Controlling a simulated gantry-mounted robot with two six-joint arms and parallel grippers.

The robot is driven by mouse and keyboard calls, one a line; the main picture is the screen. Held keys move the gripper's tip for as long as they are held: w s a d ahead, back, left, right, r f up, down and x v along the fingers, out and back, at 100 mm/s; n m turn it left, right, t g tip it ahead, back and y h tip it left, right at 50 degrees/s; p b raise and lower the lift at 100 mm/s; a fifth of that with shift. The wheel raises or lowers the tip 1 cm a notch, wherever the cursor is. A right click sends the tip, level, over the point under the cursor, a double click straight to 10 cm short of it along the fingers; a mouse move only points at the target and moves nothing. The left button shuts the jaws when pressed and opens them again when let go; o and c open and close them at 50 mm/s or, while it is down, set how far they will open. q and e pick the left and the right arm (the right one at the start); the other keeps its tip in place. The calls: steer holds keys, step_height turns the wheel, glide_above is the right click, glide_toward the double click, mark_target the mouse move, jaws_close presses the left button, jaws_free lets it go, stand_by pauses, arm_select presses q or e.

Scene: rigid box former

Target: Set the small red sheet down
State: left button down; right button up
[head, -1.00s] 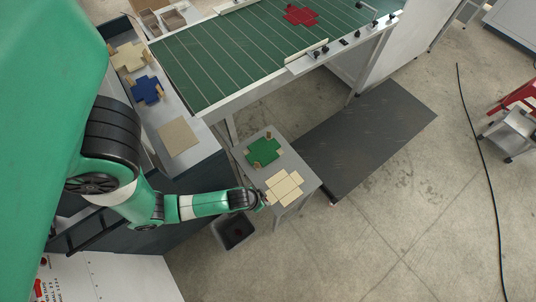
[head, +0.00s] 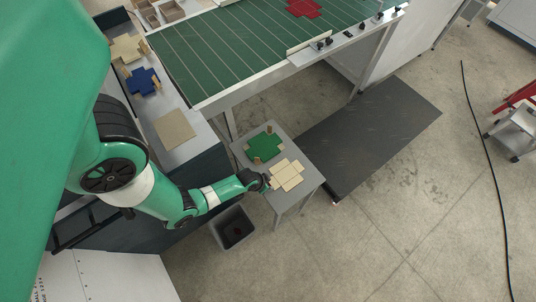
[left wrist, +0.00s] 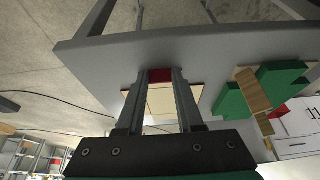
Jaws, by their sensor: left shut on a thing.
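My left gripper (head: 268,182) is over the near end of the small grey table (head: 305,188). In the left wrist view, its fingers (left wrist: 160,75) are shut on the small red sheet (left wrist: 159,76), which shows as a short red strip between the fingertips. A cream, cross-shaped panelled sheet (head: 287,175) adjoins the grip; it also shows between the fingers in the left wrist view (left wrist: 160,101). Whether the red strip and cream face are one piece, and whether it touches the table, I cannot tell. My right gripper is not in view.
A green cross-shaped sheet (head: 265,147) with small wooden blocks lies close by on the same table. A dark bin (head: 233,228) stands below left. A larger red sheet (head: 303,8) lies on the green conveyor (head: 235,50). Blue (head: 143,82) and tan (head: 175,130) pieces lie on the left bench.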

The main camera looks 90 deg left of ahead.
arm_select(q)
steer(key=shift+f, duration=0.1)
steer(key=c, duration=0.5)
jaws_free()
steer(key=shift+c, duration=0.2)
steer(key=p+v, duration=0.5)
steer(key=v, duration=0.7)
steer(key=shift+w, duration=0.1)
